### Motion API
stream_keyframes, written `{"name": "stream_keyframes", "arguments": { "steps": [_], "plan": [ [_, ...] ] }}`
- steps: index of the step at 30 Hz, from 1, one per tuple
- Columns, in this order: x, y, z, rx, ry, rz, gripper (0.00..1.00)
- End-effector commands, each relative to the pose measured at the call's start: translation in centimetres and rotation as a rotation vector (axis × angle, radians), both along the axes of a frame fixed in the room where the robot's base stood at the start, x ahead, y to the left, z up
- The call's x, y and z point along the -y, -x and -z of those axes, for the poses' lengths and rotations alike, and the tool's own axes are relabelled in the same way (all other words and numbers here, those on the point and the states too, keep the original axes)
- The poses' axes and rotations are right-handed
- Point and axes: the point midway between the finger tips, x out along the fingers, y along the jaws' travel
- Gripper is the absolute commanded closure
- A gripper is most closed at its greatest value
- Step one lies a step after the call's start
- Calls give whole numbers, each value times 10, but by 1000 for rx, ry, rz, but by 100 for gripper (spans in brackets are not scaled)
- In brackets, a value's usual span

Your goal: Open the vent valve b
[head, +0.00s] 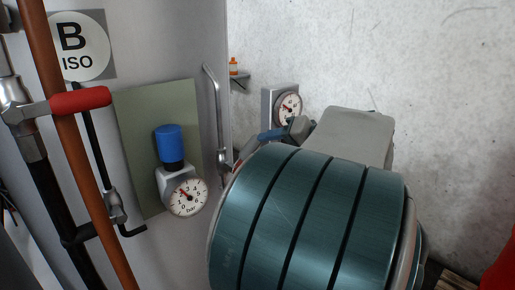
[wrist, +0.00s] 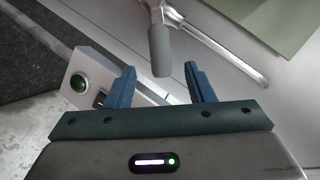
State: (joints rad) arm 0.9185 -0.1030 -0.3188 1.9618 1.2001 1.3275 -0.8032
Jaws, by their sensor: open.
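My gripper (wrist: 160,82) is open in the wrist view, its two blue fingers apart. A grey lever with a rounded dark grip (wrist: 160,50) lies between and just beyond the fingertips; the fingers are not closed on it. No label shows on it, so I cannot tell for certain whether it is vent valve b. In the head view, my gripper's blue fingers (head: 270,135) show behind my teal arm link, near a bent grey pipe (head: 218,115). The link hides most of the gripper and whatever is right in front of it.
At left, a red-handled valve (head: 80,100) sits below a "B ISO" sign (head: 80,45), beside a brown pipe (head: 68,150). A blue-capped regulator (head: 170,145) with a gauge (head: 187,197) is on a green panel. Another gauge (head: 289,108) is behind my gripper. A green-button box (wrist: 85,82) is at left.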

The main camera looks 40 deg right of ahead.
Motion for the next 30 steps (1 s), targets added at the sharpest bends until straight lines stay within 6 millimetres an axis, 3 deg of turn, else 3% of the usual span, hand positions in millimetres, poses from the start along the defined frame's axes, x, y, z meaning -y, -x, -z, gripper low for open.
{"name": "stream_keyframes", "arguments": {
  "steps": [6,17,18,23,30],
  "plan": [
    [6,29,-12,0,1,0,51],
    [7,37,-15,0,1,-1,51],
    [7,37,-15,0,1,-1,54],
    [10,31,-9,-15,-40,-6,99],
    [26,5,39,-83,-346,-51,100]
  ]
}}
